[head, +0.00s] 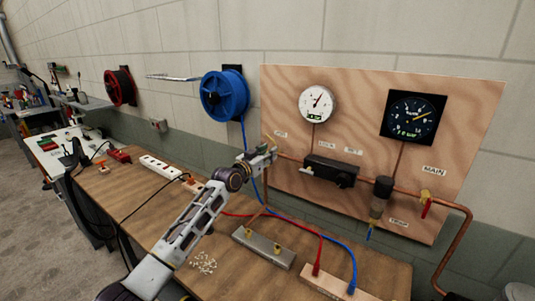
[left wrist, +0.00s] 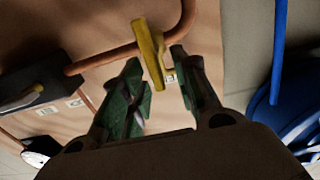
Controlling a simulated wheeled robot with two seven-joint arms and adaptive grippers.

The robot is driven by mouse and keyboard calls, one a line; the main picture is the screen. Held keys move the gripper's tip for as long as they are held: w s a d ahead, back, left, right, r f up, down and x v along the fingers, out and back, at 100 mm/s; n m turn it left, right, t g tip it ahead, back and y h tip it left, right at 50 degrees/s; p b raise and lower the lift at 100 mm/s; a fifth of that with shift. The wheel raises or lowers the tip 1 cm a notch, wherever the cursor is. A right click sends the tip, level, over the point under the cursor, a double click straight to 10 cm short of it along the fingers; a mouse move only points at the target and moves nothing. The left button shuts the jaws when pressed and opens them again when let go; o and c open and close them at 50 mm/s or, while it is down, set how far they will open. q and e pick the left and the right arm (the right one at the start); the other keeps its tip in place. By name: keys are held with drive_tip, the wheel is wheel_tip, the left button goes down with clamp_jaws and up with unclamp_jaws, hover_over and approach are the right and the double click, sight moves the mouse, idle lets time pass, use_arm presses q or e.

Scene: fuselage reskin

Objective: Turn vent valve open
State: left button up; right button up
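The vent valve has a yellow lever (left wrist: 148,48) on a copper pipe in front of the plywood board. In the head view the lever is small and mostly hidden by my left gripper (head: 263,155), which is at the board's left edge. In the left wrist view my left gripper (left wrist: 160,92) is open, with one green-padded finger on each side of the lever's lower end. A gap shows between the lever and the fingers, and I see no clear contact. My right gripper is not in view.
The plywood board (head: 460,110) carries a white gauge (head: 317,102), a black gauge (head: 411,116), a black regulator block (head: 330,171) and a red-handled valve (head: 426,207). A metal block (head: 263,248) and red and blue hoses lie on the bench below. A blue reel (head: 224,94) hangs left.

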use_arm(q)
drive_tip(key=shift+c, duration=0.3)
clamp_jaws()
